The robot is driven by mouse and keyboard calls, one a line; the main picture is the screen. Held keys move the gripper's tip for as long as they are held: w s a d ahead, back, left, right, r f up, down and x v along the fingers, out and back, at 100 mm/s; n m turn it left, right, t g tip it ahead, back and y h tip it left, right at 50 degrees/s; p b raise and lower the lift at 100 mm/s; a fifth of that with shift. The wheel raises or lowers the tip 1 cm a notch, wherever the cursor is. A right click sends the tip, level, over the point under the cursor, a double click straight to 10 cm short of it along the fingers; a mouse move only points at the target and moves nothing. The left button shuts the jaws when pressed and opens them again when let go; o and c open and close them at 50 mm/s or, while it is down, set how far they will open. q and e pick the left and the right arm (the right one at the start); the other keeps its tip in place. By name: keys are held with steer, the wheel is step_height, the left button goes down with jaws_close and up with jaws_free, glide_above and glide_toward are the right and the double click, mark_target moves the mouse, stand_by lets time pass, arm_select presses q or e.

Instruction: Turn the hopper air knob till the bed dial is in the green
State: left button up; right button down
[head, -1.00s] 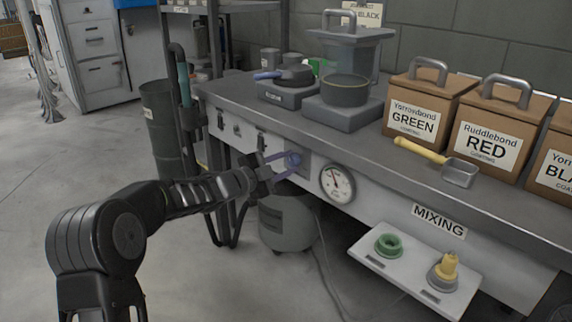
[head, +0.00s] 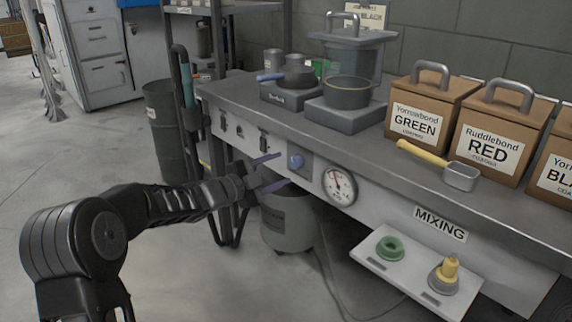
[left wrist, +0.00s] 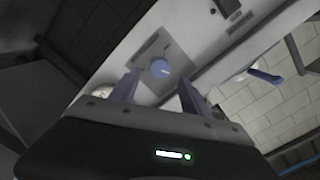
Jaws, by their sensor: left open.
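The blue hopper air knob (head: 296,161) is on a grey plate on the bench's front panel. It also shows in the left wrist view (left wrist: 161,68), ahead of and between my fingers. The bed dial (head: 340,187) is a round white gauge just right of the knob; its needle points up and a little left, and its coloured zones are too small to read. In the left wrist view the dial is mostly hidden behind a finger. My left gripper (head: 273,172) is open and empty, its fingertips short of the knob and apart from it. My right gripper is not in view.
The bench top (head: 395,150) holds a clear hopper (head: 352,65), a small pan (head: 299,77), labelled boxes (head: 415,112) and a yellow-handled scoop (head: 460,177). A white shelf (head: 405,275) juts out at lower right. A grey drum (head: 288,228) stands below the knob.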

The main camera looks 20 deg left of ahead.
arm_select(q)
steer(key=v, duration=0.3)
steer(key=shift+s+a, duration=0.1)
steer(key=shift+s, duration=0.15)
